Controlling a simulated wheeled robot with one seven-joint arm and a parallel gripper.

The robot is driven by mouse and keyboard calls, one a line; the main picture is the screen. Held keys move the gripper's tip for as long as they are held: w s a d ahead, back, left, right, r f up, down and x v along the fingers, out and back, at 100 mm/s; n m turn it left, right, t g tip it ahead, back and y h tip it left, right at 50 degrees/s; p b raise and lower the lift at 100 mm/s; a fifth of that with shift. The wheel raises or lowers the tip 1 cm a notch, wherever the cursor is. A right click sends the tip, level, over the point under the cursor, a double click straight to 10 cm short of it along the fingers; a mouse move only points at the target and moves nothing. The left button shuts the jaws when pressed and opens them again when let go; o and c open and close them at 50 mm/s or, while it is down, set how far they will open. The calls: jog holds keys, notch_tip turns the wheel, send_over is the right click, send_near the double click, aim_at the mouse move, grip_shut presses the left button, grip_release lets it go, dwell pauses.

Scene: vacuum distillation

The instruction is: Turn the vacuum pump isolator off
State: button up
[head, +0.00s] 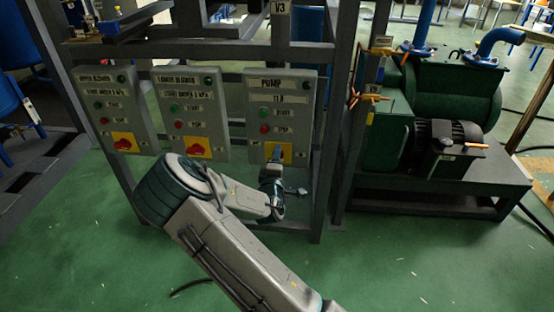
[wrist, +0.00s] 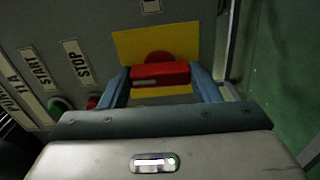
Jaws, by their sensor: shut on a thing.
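The pump control box (head: 280,105) is the rightmost of three grey boxes on the frame, labelled PUMP. Its isolator is a red rotary handle (wrist: 160,74) on a yellow plate (wrist: 126,45), seen in the wrist view. My gripper (wrist: 163,82) has its two blue fingers on either side of the red handle and is shut on it. In the head view my gripper (head: 277,158) is at the lower part of the pump box and hides the red handle; part of the yellow plate (head: 284,147) shows there.
Two similar boxes (head: 191,110) (head: 115,105) with red handles on yellow plates hang to the left. The green START and red STOP buttons (head: 264,128) sit above the pump isolator. A green pump machine (head: 455,95) stands at the right. Dark frame posts (head: 335,130) flank the pump box.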

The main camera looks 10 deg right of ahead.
jog(key=shift+n, duration=0.3)
dwell(0.4)
jog(key=o, duration=1)
jog(key=shift+s, duration=0.15)
jog(key=p+v, duration=0.2)
jog(key=v, duration=1.1)
jog(key=shift+s+a, duration=0.15)
jog(key=shift+s, duration=0.1)
jog(key=shift+r, duration=0.1)
